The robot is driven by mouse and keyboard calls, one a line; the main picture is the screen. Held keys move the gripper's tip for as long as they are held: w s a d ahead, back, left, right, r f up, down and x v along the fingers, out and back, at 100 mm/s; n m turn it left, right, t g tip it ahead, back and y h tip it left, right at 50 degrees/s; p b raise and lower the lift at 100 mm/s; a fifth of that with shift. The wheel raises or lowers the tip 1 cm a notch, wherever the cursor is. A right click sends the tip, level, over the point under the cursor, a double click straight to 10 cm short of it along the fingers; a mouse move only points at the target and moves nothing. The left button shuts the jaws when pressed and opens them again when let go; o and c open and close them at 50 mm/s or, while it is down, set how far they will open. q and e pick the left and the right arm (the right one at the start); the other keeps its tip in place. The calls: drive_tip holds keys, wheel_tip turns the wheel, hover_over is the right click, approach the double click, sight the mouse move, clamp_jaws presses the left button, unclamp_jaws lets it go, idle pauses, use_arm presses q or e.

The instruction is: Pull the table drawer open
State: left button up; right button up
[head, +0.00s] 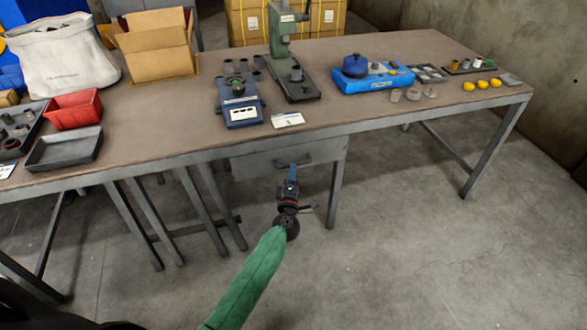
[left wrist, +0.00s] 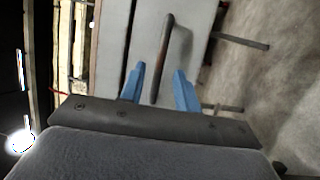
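The table drawer (head: 262,165) is a grey front under the tabletop, near the middle of the table. It looks closed. A dark bar handle (head: 308,160) is on its front, and the handle also shows in the left wrist view (left wrist: 165,55). My left gripper (head: 293,172) is just below the handle in the head view. In the left wrist view its two blue fingers (left wrist: 159,80) are apart, and the handle's end lies between them. I see no finger closed on the handle. My right gripper is in neither view.
The table (head: 190,140) carries a green press (head: 285,60), a blue device (head: 238,100), a blue case (head: 372,78), a red bin (head: 73,109), a grey tray (head: 64,148) and a cardboard box (head: 155,45). Table legs (head: 335,195) stand beside the drawer. The floor in front is clear.

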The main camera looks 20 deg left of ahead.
use_arm(q)
drive_tip(key=x, duration=0.2)
drive_tip(key=shift+w+r, duration=0.1)
drive_tip(key=shift+w, duration=0.3)
clamp_jaws()
